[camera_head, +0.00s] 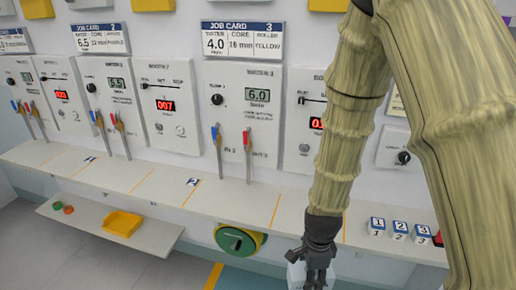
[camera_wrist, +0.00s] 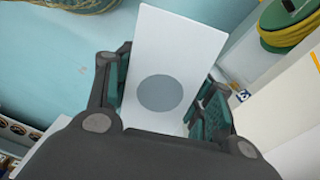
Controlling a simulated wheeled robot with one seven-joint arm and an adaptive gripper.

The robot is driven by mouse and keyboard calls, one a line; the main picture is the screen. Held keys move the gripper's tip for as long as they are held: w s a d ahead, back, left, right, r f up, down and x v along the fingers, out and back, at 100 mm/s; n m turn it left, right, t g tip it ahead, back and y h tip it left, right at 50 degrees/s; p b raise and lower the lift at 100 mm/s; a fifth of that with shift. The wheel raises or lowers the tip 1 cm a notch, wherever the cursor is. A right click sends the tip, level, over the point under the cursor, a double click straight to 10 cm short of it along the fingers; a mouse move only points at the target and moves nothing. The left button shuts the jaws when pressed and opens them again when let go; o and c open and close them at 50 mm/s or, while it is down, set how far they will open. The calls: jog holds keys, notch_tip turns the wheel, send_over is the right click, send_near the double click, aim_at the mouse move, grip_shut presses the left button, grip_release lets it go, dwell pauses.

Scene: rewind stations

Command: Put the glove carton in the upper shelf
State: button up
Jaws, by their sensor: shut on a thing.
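A white carton with a grey round spot (camera_wrist: 178,60), which looks like the glove carton, is between the fingers of my gripper (camera_wrist: 165,98) in the wrist view. The gripper is shut on it, with a finger on each side, and the carton sticks out past the fingertips. In the head view my gripper (camera_head: 316,272) points down at the bottom edge, in front of the long white ledge. Only a pale bit of the carton (camera_head: 295,274) shows there. I cannot tell which surface is the upper shelf.
The long ledge (camera_head: 145,180) runs below wall panels with levers and displays. Numbered blocks (camera_head: 399,230) stand on its right part. A lower shelf (camera_head: 95,222) holds a yellow tray (camera_head: 123,223).

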jog(key=shift+w+d+f+n, duration=0.1)
jog(key=shift+w+f+n, duration=0.6)
jog(key=shift+n, duration=0.5)
jog(key=n, duration=0.2)
jog(key=w+n, duration=0.1)
jog(key=shift+d+f, duration=0.3)
jog(key=shift+f, duration=0.1)
jog(key=w+d+f+n, duration=0.2)
jog(key=w+f+n, duration=0.2)
jog(key=n, duration=0.7)
jog(key=shift+w+d+n, duration=0.15)
jog(key=shift+d+n, duration=0.05)
jog(key=shift+n, duration=0.2)
jog(key=shift+f, duration=0.15)
